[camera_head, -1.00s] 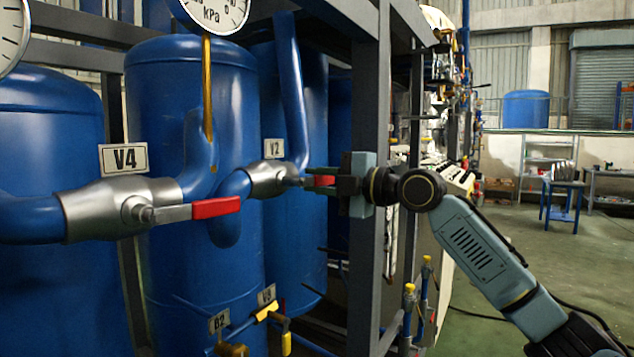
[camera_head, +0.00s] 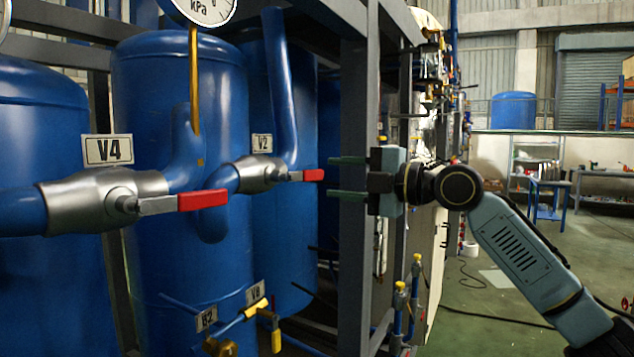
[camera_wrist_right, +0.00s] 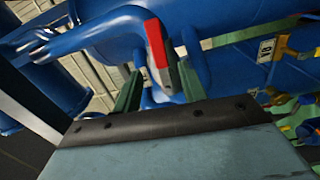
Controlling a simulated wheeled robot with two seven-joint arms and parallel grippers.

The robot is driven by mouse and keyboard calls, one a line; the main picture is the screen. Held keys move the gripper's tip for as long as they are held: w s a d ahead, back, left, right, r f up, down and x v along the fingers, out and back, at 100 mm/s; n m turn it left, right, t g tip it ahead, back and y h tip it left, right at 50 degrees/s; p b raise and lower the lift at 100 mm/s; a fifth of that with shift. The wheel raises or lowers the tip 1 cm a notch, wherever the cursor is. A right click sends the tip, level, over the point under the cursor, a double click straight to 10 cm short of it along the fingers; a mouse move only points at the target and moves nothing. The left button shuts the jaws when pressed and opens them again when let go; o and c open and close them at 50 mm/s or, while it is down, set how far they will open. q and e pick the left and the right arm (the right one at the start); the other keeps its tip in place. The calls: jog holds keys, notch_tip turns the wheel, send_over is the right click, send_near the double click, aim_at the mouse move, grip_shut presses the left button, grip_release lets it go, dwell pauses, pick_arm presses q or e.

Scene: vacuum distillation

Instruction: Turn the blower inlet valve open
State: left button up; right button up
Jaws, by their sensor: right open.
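The valve labelled V2 (camera_head: 258,174) has a silver body and a lever with a red grip (camera_head: 313,175), which points right, roughly level. My right gripper (camera_head: 330,177) is open just right of the grip's end, with one finger above its height and one below. It looks empty. In the right wrist view the red grip (camera_wrist_right: 157,52) shows beyond and between the two fingers. The valve labelled V4 (camera_head: 100,200), nearer on the left, has a red-gripped lever (camera_head: 202,199) also pointing right. No label names a blower inlet. My left gripper is not in view.
Blue tanks (camera_head: 180,90) stand behind the valves. A dark frame post (camera_head: 353,230) stands close by the right gripper. Small yellow-handled valves (camera_head: 258,307) are low at the front. Open floor lies to the right.

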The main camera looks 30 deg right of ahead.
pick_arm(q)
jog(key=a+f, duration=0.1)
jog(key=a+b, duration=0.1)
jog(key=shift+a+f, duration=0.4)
pick_arm(e)
jog(key=v, duration=0.6)
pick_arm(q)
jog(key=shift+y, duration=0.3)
pick_arm(e)
jog(key=shift+s, duration=0.1)
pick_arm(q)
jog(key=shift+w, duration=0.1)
